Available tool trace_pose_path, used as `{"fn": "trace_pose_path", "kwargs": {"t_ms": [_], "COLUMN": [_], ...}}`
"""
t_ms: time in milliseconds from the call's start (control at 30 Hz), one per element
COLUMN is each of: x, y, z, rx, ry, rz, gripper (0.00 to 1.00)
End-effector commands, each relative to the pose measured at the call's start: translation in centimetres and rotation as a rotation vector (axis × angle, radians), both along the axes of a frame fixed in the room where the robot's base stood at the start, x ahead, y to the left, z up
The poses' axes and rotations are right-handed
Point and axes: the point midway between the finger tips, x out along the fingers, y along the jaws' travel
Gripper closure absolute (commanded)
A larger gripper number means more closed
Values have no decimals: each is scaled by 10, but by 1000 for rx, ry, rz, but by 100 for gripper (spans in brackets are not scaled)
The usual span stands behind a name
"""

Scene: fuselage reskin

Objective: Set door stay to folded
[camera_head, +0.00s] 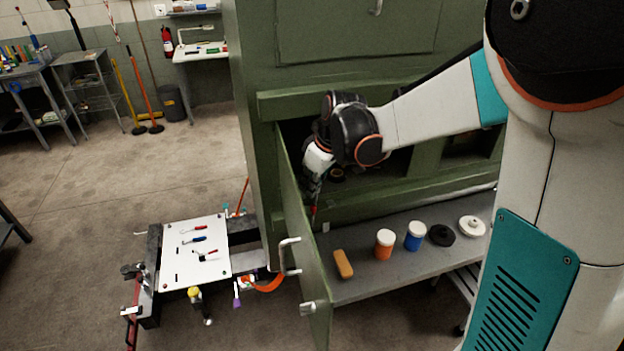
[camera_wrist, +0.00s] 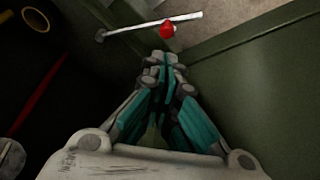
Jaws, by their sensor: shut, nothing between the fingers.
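The open green door (camera_head: 303,240) stands edge-on at the left of the cabinet opening, with light handles on its outer face. In the wrist view, a thin pale bar (camera_wrist: 135,28) with a red knob (camera_wrist: 167,29) spans the gap near a green panel (camera_wrist: 250,85); it looks like the door stay. A small red spot (camera_head: 314,210) shows by the door in the head view. My gripper (camera_wrist: 163,62) is shut and empty, its tips just short of the red knob. In the head view my gripper (camera_head: 312,188) is inside the opening, close behind the door, its tips partly hidden.
A grey shelf (camera_head: 370,290) holds a tan block (camera_head: 343,264), an orange jar (camera_head: 384,244), a blue jar (camera_head: 415,236) and dark and white round pieces. A tool cart (camera_head: 195,250) stands left of the door. Dark cabinet interior lies left in the wrist view.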

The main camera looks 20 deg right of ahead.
Motion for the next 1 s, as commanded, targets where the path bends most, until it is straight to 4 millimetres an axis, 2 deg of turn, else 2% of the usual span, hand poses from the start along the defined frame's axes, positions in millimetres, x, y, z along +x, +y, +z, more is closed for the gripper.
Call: {"fn": "trace_pose_path", "kwargs": {"t_ms": [100, 333, 1000], "x": [6, 12, 11], "y": [5, 10, 8], "z": [-21, -44, -49], "rx": [-1, 0, 0], "ry": [0, 0, 1], "rz": [2, 1, 32], "gripper": [100, 100, 100]}}
